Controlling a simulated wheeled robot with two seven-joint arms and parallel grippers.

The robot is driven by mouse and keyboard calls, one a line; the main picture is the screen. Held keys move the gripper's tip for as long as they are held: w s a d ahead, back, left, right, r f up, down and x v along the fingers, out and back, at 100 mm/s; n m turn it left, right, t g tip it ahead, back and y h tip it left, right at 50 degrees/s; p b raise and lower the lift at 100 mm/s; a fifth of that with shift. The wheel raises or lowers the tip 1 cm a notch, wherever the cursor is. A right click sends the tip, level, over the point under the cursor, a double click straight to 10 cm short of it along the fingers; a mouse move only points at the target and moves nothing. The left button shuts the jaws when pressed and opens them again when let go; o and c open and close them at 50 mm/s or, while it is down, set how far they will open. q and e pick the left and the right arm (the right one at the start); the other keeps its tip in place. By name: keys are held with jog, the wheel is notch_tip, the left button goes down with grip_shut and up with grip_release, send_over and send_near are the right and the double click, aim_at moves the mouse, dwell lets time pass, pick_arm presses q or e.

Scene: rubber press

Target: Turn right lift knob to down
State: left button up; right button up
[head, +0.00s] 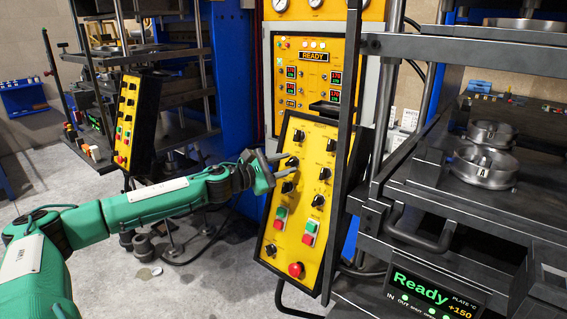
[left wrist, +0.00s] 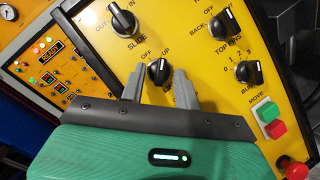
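The yellow control panel (head: 271,215) stands in the middle of the head view, beside the right press. One black lift knob (head: 292,161) sits in its left column. In the left wrist view this knob (left wrist: 158,73) has OFF and UP printed above it; the lettering below is mostly covered by my gripper. Its white mark seems to point upward; the exact setting is hard to tell. My left gripper (head: 288,162) is open at the panel, its fingertips (left wrist: 158,78) on either side of the knob with visible gaps. My right gripper is not in view.
Other knobs lie close by: the slide knob (left wrist: 123,18), the top pins knob (left wrist: 223,27) and the bump knob (left wrist: 248,73). Green and red buttons (head: 310,231) and a red stop button (head: 295,269) sit lower. A dark post (head: 347,130) stands right of the panel.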

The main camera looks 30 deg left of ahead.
pick_arm(q)
grip_shut()
jog(key=c, duration=0.7)
grip_release()
